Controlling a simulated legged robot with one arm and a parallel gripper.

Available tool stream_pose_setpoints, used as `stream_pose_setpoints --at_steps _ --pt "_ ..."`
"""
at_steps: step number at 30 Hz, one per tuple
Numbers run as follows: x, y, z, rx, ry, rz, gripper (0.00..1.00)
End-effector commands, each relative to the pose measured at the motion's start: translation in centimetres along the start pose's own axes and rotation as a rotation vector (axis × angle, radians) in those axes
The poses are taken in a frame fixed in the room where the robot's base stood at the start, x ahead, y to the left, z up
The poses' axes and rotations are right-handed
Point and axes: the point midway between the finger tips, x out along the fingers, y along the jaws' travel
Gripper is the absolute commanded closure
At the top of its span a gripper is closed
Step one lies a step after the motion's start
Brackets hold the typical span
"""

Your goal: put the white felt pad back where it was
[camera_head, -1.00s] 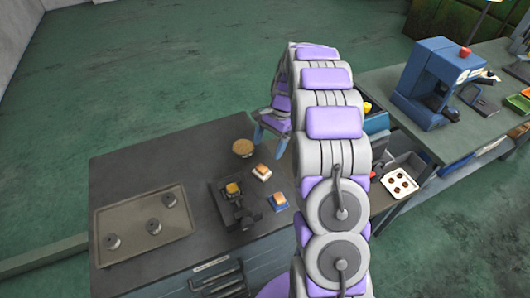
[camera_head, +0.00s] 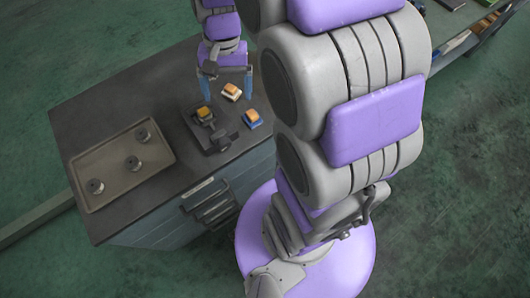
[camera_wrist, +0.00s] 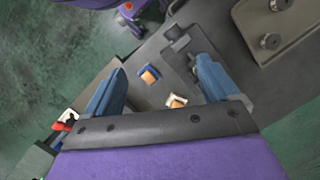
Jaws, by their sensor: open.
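A small white pad-like piece with an orange-tan top (camera_head: 231,91) lies on the dark workbench; it also shows in the wrist view (camera_wrist: 176,101). I cannot tell whether its white part is felt. A similar blue piece with an orange-tan top (camera_head: 252,118) lies nearer the bench's front edge, and in the wrist view (camera_wrist: 149,75). My gripper (camera_head: 227,95) is open, with its blue fingers pointing down above the bench, around the white piece in the head view. In the wrist view the space between the fingertips (camera_wrist: 161,66) is empty.
A black fixture with a yellow-topped part (camera_head: 204,113) stands left of the two pieces. A tan tray (camera_head: 108,192) with three metal cylinders lies at the bench's left. Drawer handles (camera_head: 212,205) are on the front. Bare bench lies between tray and fixture.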

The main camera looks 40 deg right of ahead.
Motion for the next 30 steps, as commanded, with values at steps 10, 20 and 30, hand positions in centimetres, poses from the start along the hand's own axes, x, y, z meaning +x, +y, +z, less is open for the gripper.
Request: stream_pose_setpoints --at_steps 10,20,30 --pt "1.2 3.9 11.4 -0.323 0.052 0.086 0.12" --pt "3.6 7.3 16.8 -0.518 0.071 0.142 0.12" --pt "3.8 7.6 17.2 -0.534 0.074 0.147 0.12"
